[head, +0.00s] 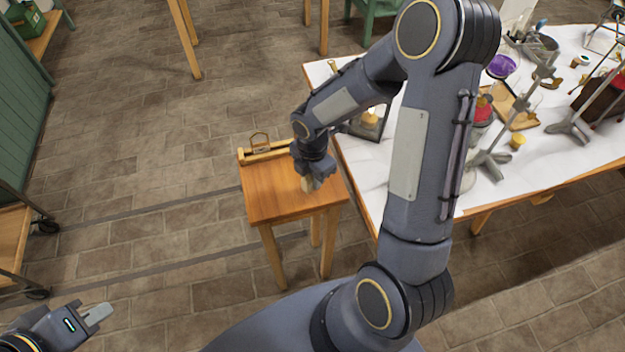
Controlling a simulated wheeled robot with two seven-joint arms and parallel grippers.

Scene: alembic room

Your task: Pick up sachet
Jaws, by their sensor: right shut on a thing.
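My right gripper (309,182) points down over the small wooden table (270,200), close above its top near the right side. It is shut on a small pale tan thing, which I take for the sachet (306,185). The sachet is mostly hidden by the fingers, and I cannot tell whether it touches the tabletop. My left gripper (97,314) is at the lower left, over the floor and away from the table. Its fingers overlap in this view, so its opening is unclear.
A long white-topped table (375,182) with stands, bowls and glassware is close on the right. A wheeled cart (14,240) stands at the left. Floor between is clear.

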